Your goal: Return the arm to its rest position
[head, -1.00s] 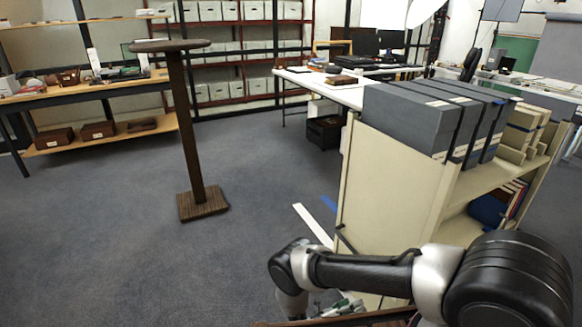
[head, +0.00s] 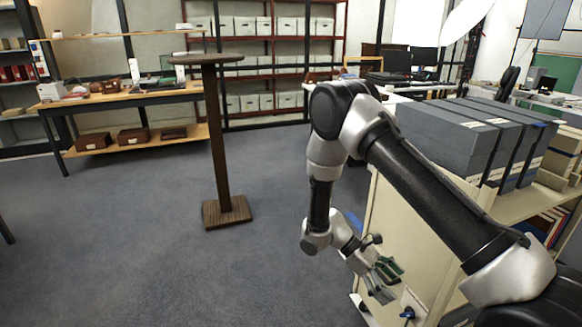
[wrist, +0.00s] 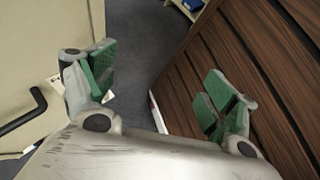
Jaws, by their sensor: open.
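My arm rises in the right half of the head view, bends at a high elbow and hangs down to my gripper (head: 382,277).
Grey archival boxes (head: 450,135) stand on the cart, close to my arm. A wooden pedestal (head: 216,140) stands on open carpet to the left. In the wrist view, a brown slatted wooden surface (wrist: 255,70) is at right and a black handle (wrist: 28,112) at left.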

